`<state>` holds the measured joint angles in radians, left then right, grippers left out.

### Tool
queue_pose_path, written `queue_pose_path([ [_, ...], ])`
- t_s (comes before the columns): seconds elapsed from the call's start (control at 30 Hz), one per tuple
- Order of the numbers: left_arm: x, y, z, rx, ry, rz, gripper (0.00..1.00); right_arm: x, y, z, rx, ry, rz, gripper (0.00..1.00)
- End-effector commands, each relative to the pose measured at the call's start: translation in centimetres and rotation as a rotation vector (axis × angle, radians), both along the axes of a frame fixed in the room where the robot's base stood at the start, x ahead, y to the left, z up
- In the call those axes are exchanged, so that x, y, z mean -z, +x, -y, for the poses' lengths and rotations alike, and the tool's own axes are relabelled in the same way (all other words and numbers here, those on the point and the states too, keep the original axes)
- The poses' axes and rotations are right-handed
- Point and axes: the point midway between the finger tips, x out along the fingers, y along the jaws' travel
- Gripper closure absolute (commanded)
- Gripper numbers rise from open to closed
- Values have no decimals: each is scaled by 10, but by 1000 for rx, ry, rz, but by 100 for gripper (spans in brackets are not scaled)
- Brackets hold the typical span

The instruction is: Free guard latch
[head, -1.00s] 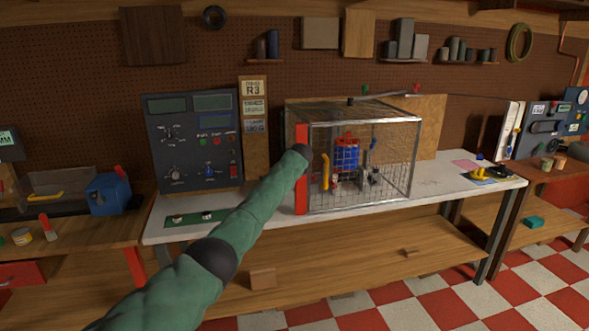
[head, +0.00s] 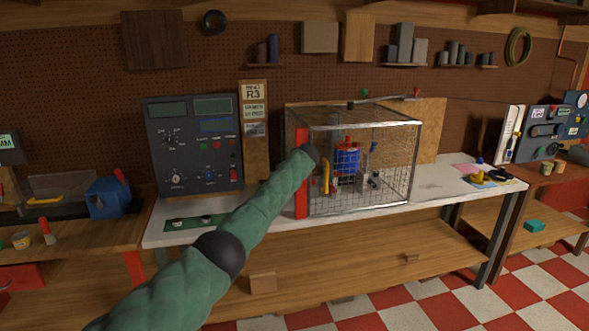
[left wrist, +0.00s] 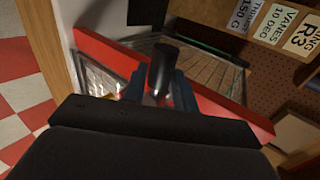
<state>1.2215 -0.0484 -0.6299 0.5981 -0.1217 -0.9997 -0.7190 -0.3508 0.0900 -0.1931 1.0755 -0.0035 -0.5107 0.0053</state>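The wire-mesh guard cage (head: 390,115) stands on the white bench, with a red upright bar (head: 301,190) at its front left. A blue and red ducted rotor (head: 347,160) shows through the mesh. In the left wrist view a black cylindrical knob (left wrist: 163,68), which looks like the latch, stands out at the red bar (left wrist: 225,108). My left gripper (left wrist: 160,90) has its bluish fingers on either side of the knob, seemingly with a gap on the left. In the head view my wrist hides the fingers. My right gripper is not in view.
A dark control panel (head: 192,140) stands left of the cage. A green strip with small parts (head: 190,223) lies at the bench's front left. The white bench top (head: 440,178) is mostly clear right of the cage, with small yellow and black items (head: 490,176) at its far end.

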Motion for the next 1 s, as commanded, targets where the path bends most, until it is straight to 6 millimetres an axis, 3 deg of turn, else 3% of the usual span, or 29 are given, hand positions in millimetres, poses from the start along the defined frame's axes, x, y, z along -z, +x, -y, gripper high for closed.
queue_pose_path([
  [0.1,-1,0,1,1,0,1,53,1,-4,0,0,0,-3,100],
  [0.57,-3,-5,3,1,-2,2,53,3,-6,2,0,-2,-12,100],
  [0.7,-9,-15,5,0,-1,1,53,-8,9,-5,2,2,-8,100],
  [1.0,-28,-44,16,2,-1,1,53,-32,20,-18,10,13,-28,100],
])
